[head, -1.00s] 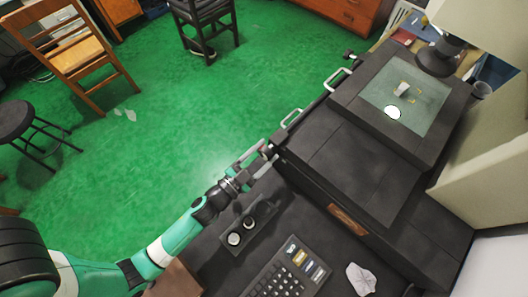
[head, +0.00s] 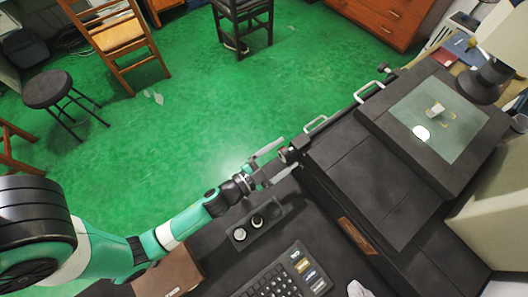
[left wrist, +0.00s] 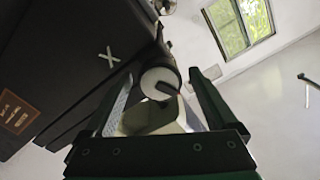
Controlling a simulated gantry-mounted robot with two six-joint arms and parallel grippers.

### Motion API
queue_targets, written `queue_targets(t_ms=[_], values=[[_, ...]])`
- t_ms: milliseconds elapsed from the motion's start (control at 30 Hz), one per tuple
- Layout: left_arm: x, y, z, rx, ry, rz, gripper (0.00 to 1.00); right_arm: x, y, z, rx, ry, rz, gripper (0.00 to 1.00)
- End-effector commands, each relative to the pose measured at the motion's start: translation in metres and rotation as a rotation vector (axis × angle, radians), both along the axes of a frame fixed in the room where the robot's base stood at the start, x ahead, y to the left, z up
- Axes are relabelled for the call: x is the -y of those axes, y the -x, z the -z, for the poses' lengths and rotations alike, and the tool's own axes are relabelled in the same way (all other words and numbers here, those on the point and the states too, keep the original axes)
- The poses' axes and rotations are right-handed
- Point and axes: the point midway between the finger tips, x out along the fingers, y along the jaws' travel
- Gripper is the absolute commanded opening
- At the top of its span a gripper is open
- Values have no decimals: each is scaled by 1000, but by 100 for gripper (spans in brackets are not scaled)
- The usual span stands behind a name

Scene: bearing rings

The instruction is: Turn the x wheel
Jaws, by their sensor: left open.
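The x wheel (left wrist: 160,82) is a round knob with a pale end face on the side of a dark machine. A white X mark (left wrist: 108,57) is on the machine's side near it. In the head view the wheel (head: 285,155) is small at the machine's near left corner. My left gripper (head: 287,157) is open, with its fingers pointing at the wheel. In the left wrist view the wheel shows between the two fingers of the left gripper (left wrist: 160,88); I cannot tell whether either finger touches it. My right gripper is not in view.
The dark machine (head: 350,160) has metal handles (head: 316,124) along its edge and a glass stage (head: 440,118) on top. A knob panel (head: 258,222) and a keypad (head: 283,278) lie below the left gripper. Green floor (head: 210,120) is open to the left.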

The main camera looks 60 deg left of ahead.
Motion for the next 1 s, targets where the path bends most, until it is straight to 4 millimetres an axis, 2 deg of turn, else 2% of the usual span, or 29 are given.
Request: queue_targets(t_ms=[167,400,500,667,1000], values=[[4,29,4,-4,2,0,91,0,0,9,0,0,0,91],[11,86,6,-3,1,1,91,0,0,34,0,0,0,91],[13,102,6,-1,-1,0,91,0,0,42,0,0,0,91],[14,112,2,-1,0,0,91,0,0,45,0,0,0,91],[14,112,0,0,0,0,91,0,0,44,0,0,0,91]])
